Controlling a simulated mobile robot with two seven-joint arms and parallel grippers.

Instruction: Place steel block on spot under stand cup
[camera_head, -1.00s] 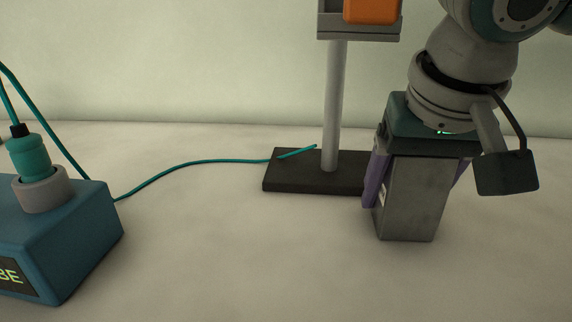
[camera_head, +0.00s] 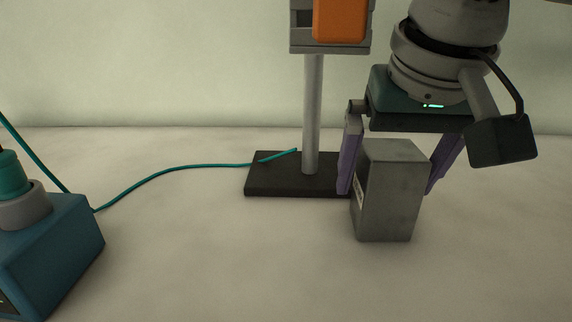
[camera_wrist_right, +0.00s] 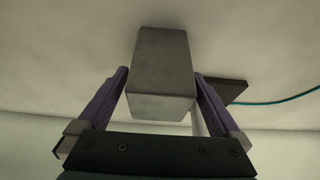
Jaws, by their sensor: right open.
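The steel block (camera_head: 390,200) is a grey upright box standing on the pale surface, in front of the right part of the stand's dark base (camera_head: 280,175). My right gripper (camera_head: 387,190) is open, with its purple fingers on either side of the block's upper part. In the right wrist view the block (camera_wrist_right: 162,65) sits between the spread fingers (camera_wrist_right: 161,74), with a small gap visible at the left finger. The stand cup (camera_head: 330,46), grey and holding an orange block (camera_head: 340,20), is cut off at the top. No marked spot shows. My left gripper is out of view.
A grey post (camera_head: 312,115) rises from the stand base close to the left of my right gripper. A teal cable (camera_head: 180,172) runs from the base to a blue box (camera_head: 50,250) at left. The front middle surface is clear.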

